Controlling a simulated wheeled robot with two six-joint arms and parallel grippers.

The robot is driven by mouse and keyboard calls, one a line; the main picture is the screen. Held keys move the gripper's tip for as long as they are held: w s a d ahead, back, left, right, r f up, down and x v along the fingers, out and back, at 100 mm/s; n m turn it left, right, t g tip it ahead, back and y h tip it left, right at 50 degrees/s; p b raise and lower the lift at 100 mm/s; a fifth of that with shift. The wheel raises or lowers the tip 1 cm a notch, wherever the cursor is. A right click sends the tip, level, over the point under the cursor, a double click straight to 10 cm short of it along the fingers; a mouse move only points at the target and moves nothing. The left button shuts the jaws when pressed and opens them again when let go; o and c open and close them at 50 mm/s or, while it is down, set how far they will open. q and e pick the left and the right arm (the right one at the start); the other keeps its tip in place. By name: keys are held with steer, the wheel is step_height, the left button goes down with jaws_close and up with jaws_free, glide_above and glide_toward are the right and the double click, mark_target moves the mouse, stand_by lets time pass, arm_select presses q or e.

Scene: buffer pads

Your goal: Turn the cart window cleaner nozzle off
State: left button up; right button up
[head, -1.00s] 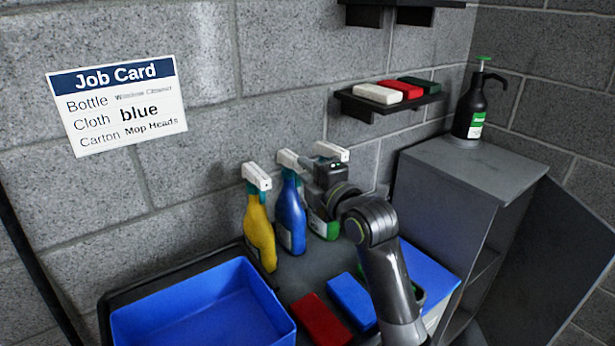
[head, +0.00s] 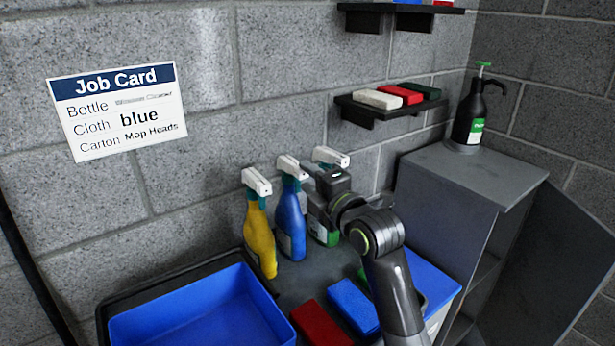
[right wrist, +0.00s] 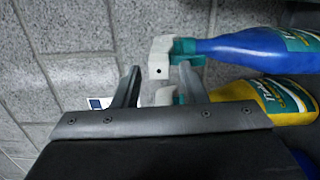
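On the cart, a yellow bottle (head: 260,240), a blue bottle (head: 291,222) and a third bottle with a green-and-white label (head: 328,236) stand upright in a row, each with a white nozzle. The blue bottle's nozzle (head: 288,165) also shows in the right wrist view (right wrist: 162,57). I cannot read which bottle is the window cleaner. My right gripper (right wrist: 161,72) is open; in the head view it is beside the third bottle, partly covering it. In the wrist view its fingers point toward the blue bottle's nozzle, with nothing gripped. My left gripper is not in view.
A blue tray (head: 150,325) stands at front left; red (head: 322,325) and blue (head: 353,303) cloths lie beside it. A job card (head: 118,110) hangs on the wall. A shelf (head: 395,108) is above right.

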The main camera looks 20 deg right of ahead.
steer(key=p+v, duration=0.1)
steer(key=v, duration=0.5)
steer(key=shift+s, duration=0.1)
stand_by(0.5)
